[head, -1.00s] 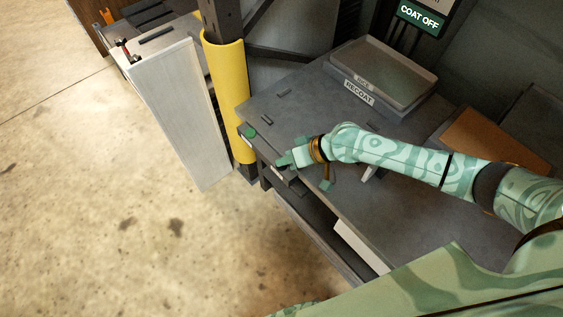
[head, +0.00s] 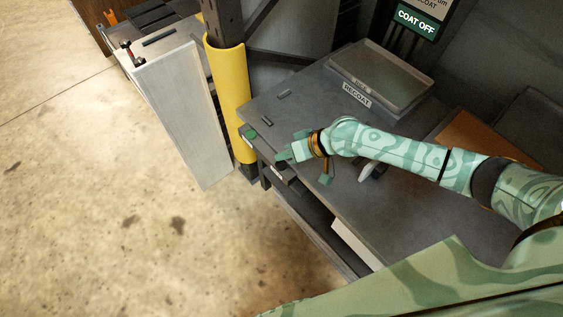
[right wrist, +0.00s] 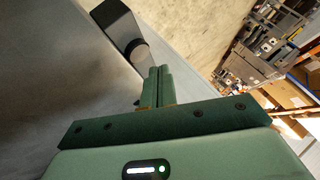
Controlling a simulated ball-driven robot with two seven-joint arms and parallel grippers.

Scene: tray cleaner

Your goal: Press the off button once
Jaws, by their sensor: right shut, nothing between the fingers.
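My right gripper (head: 281,158) is shut and empty at the front edge of the grey bench. Its fingertips are beside a dark control box (head: 284,173) on that edge. In the right wrist view, the closed green fingers (right wrist: 158,74) point at a dark box (right wrist: 117,22) with a round dark button (right wrist: 138,52). The fingertips are very close to the button; I cannot tell whether they touch it. A green button (head: 249,134) sits further left on the same edge. I cannot read which one is marked off. My left gripper is not in view.
The grey bench (head: 300,105) holds a tray marked RECOAT (head: 385,75). A sign (head: 416,22) reads COAT OFF. A yellow post guard (head: 229,95) and a pale panel (head: 185,115) stand left of the bench. The floor at left is open.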

